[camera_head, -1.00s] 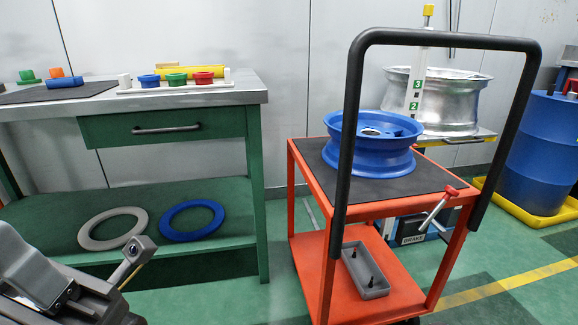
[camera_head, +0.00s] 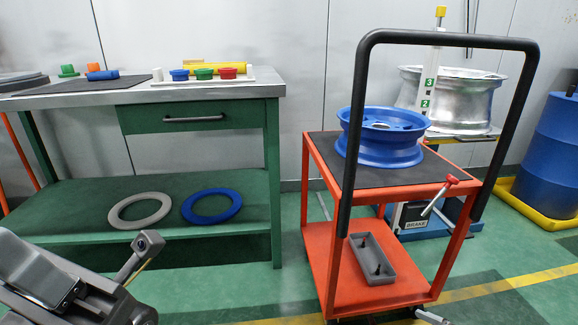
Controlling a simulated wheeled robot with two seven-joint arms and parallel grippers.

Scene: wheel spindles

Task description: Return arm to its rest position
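Part of my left arm (camera_head: 62,285) shows at the lower left, grey with a black panel. No fingertips of my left gripper can be made out. My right arm and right gripper are not in view. I see nothing held.
A red cart (camera_head: 313,160) with a black handle carries a blue wheel rim (camera_head: 388,150). A grey tray (camera_head: 370,268) lies on its lower shelf. A green workbench (camera_head: 95,220) stands left. A silver rim (camera_head: 480,98) and blue barrel (camera_head: 545,150) are right.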

